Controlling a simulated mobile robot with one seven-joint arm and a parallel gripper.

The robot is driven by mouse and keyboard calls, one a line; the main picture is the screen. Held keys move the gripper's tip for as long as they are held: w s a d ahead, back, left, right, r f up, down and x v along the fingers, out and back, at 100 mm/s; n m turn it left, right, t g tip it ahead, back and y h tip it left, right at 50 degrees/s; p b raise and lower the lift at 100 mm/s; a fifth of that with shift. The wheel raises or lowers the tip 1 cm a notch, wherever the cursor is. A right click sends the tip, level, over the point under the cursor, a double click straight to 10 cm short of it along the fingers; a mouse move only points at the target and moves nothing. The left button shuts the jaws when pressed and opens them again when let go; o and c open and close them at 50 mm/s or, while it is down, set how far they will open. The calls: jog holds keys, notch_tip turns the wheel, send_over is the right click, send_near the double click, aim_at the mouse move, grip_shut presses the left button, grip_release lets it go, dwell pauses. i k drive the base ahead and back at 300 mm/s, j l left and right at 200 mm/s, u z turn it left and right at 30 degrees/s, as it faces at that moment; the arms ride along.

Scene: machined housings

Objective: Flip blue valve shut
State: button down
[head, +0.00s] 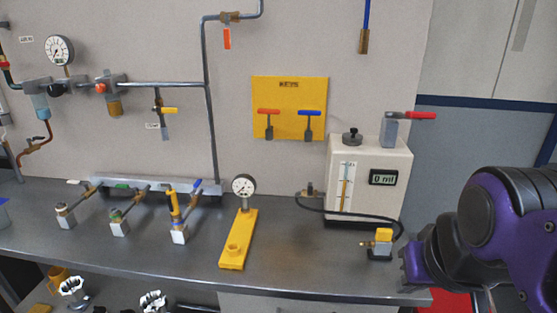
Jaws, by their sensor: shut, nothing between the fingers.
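Several blue-handled parts are in the head view, and I cannot tell for sure which is the blue valve. A blue lever (367,12) stands upright above a brass body (364,41) on the wall at top right, its top cut off by the frame. A blue T-handle (310,113) lies level on the yellow wall board. A small blue handle (195,187) shows at the right end of the bench manifold, behind a yellow lever (174,203). My dark and purple arm fills the lower right, well away from all three. My gripper's fingers cannot be made out.
A white meter box (341,201) with a red-handled valve (420,115) on top stands at the bench's right. A black hose (345,212) runs to a small yellow-topped fitting (383,237). A yellow gauge stand (238,240) is mid-bench. Bare bench (300,255) lies between them.

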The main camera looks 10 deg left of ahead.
aim_at(198, 182)
jog(key=i+j, duration=0.1)
jog(key=j, duration=0.4)
jog(key=i+j, duration=0.1)
jog(key=j, duration=0.4)
jog(key=i+j, duration=0.1)
jog(key=j, duration=0.4)
jog(key=i+j, duration=0.1)
jog(key=j, duration=0.4)
jog(key=i+j, duration=0.1)
jog(key=j, duration=0.4)
jog(key=k+j+z, duration=0.3)
jog(key=k+j, duration=0.3)
jog(key=i+l+u, duration=0.2)
jog(key=i+l, duration=0.2)
jog(key=l, duration=0.25)
jog(key=i+u, duration=0.1)
jog(key=i, duration=0.05)
